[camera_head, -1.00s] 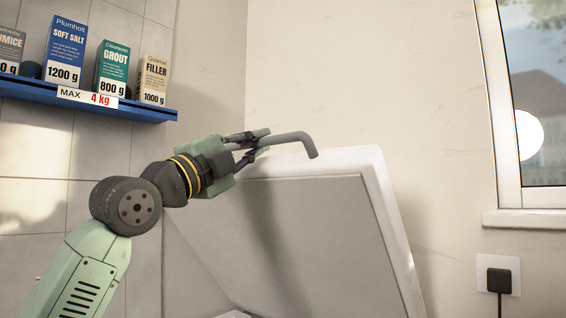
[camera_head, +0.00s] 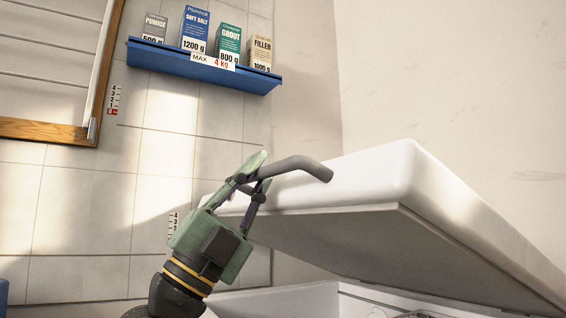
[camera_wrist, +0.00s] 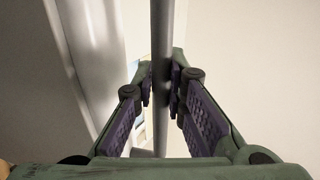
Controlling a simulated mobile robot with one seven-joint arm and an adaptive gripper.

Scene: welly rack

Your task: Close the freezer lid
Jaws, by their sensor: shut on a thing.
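The white freezer lid (camera_head: 375,185) is part open and tilted in the head view, its grey underside (camera_head: 400,245) facing down. A grey bar handle (camera_head: 300,165) stands off its front edge. My gripper (camera_head: 256,186) is shut on this handle near its left end. In the wrist view the handle (camera_wrist: 162,60) runs between the purple finger pads of my gripper (camera_wrist: 163,92). The white freezer body (camera_head: 285,300) shows below the lid, with a gap between them. Most of its inside is hidden.
A blue wall shelf (camera_head: 200,68) carries several boxes, among them soft salt (camera_head: 195,30) and filler (camera_head: 259,54), above and behind my gripper. A wood-framed panel (camera_head: 50,70) is at the upper left. The air above the lid is clear.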

